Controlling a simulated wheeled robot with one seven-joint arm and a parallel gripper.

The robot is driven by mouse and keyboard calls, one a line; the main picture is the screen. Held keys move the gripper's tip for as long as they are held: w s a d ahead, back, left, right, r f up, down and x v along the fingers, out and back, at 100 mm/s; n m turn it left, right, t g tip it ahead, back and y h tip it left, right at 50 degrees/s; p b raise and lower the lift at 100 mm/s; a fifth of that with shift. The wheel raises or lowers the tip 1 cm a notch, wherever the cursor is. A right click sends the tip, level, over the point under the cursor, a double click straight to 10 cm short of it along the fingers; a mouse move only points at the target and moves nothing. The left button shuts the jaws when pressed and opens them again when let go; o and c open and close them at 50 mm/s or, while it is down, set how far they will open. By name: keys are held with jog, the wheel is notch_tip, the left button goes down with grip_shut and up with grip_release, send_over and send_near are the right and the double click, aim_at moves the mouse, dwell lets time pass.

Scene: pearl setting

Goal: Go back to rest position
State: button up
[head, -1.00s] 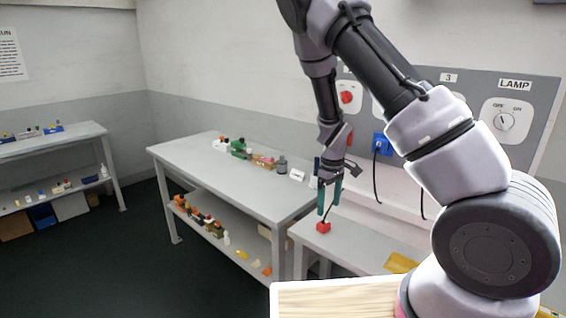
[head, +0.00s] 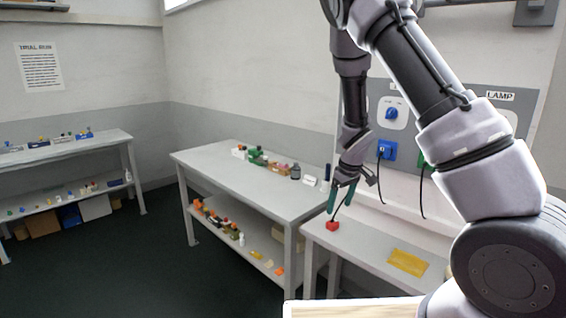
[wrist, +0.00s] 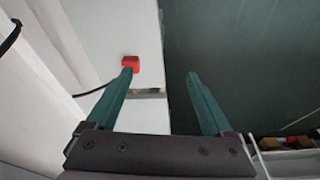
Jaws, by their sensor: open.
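My gripper (head: 343,197) has two teal fingers and hangs from my arm near the left end of the small bench by the wall panel. In the wrist view my gripper (wrist: 161,73) is open, with nothing between its fingers. A red plug-like block (head: 332,226) lies on the small bench just below the fingers in the head view. In the wrist view the red block (wrist: 130,63) shows just beyond the left fingertip, with a dark cable beside it. I cannot tell whether finger and block touch.
A grey table (head: 225,172) with several small items and a lower shelf stands left of the small bench (head: 365,248), which bears a yellow tray (head: 408,262). The wall panel has a blue socket (head: 387,150). A shelf unit (head: 70,147) stands far left. Dark floor between is free.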

jog(key=w+d+r+m+t, duration=0.2)
jog(key=d+r+t, duration=0.1)
jog(key=r, duration=0.6)
jog(key=w+d+r+m+t, duration=0.3)
jog(key=r, duration=0.6)
jog(key=s+d+r+m+h, duration=0.2)
jog(key=s+d+r, duration=0.1)
jog(key=d+r, duration=0.3)
jog(key=s+d+r+m, duration=0.2)
jog(key=s+r+m, duration=0.1)
jog(key=s+r, duration=0.55)
jog(key=s+a+r+y, duration=0.1)
jog(key=s+a, duration=0.2)
jog(key=s, duration=0.6)
jog(key=s+a+r+m+g+y, duration=0.1)
jog(key=s+a, duration=0.3)
jog(key=s, duration=0.5)
jog(key=shift+a+y, duration=0.2)
jog(key=shift+y, duration=0.3)
